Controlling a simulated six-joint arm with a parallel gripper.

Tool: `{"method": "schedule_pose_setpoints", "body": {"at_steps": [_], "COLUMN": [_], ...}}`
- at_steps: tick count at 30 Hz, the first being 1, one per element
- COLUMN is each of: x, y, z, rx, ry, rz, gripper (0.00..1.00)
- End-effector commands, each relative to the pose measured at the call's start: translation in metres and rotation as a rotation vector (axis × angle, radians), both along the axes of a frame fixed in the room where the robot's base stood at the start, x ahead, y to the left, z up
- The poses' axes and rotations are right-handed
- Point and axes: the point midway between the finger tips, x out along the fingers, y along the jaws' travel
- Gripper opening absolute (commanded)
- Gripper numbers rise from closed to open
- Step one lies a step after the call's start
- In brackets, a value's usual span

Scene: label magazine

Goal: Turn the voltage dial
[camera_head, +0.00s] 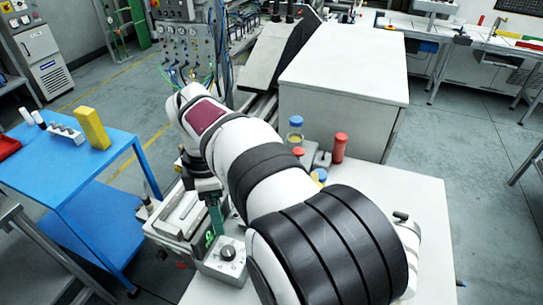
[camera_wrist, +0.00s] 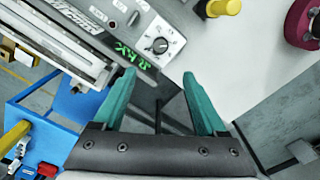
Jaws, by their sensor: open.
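The voltage dial (camera_wrist: 159,45) is a round dark knob with a scale around it, on the pale face of a small grey box (camera_wrist: 176,33). In the wrist view it lies beyond my fingertips, roughly in line with the gap between them. My gripper (camera_wrist: 159,75) has two teal fingers spread apart, with nothing between them. In the head view the dial (camera_head: 228,252) sits on the box top, and my gripper (camera_head: 214,218) is just above and behind it. My fingers appear apart from the knob. The dial's exact setting is too small to read.
A metal-framed machine (camera_wrist: 62,38) adjoins the box on the left, with green lettering (camera_wrist: 134,56) between. A red cylinder (camera_head: 340,148) and a blue-capped jar (camera_head: 295,130) stand on the white table (camera_head: 425,190). A blue cart (camera_head: 120,148) stands at left.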

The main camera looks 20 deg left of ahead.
Motion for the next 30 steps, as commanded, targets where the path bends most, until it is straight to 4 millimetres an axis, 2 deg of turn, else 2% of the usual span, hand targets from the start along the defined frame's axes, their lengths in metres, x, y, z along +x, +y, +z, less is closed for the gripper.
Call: {"method": "schedule_pose_setpoints", "body": {"at_steps": [5, 12, 15, 21, 29, 30], "x": [-0.001, 0.0, 0.0, 0.0, 0.0, 0.0], "y": [-0.002, -0.002, -0.002, -0.002, -0.002, -0.002], "z": [-0.042, -0.113, -0.132, -0.15, -0.152, -0.152], "rx": [-0.004, -0.003, -0.001, 0.0, 0.001, 0.001], "ry": [0.004, 0.004, 0.003, 0.001, 0.001, 0.001], "rz": [-0.002, -0.005, -0.005, -0.007, -0.007, -0.007], "gripper": [0.74, 0.74, 0.74, 0.74, 0.74, 0.71]}}
